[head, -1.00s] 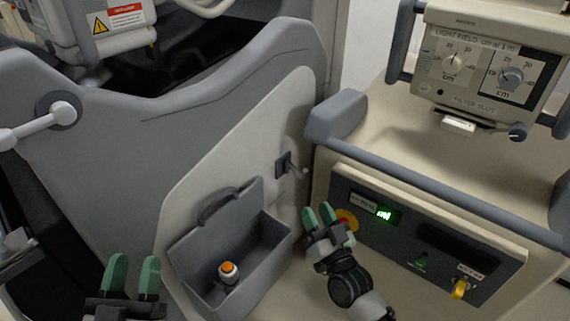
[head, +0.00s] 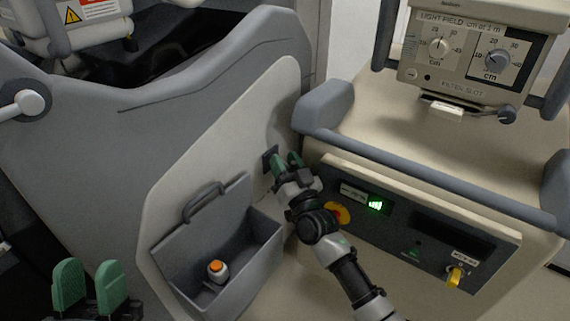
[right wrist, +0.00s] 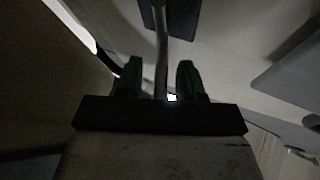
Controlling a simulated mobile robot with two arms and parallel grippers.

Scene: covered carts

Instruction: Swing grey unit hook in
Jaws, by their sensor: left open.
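The grey unit (head: 90,150) has a pale side panel. A small hook on a dark mounting plate (head: 268,156) is fixed to that panel, mostly covered by my right gripper (head: 286,163) in the head view. In the right wrist view the hook's thin metal rod (right wrist: 161,50) runs down from the dark plate (right wrist: 182,15) between the fingers of my right gripper (right wrist: 158,78). The fingers are apart, with a gap on each side of the rod. My left gripper (head: 92,280) is open and empty at the bottom left, away from the hook.
An open grey bin (head: 240,270) holding an orange-capped bottle (head: 217,270) sits below the hook. Close on the right stands a beige cart with a grey rail (head: 430,180), a red-yellow button (head: 338,214) and a yellow key switch (head: 455,277).

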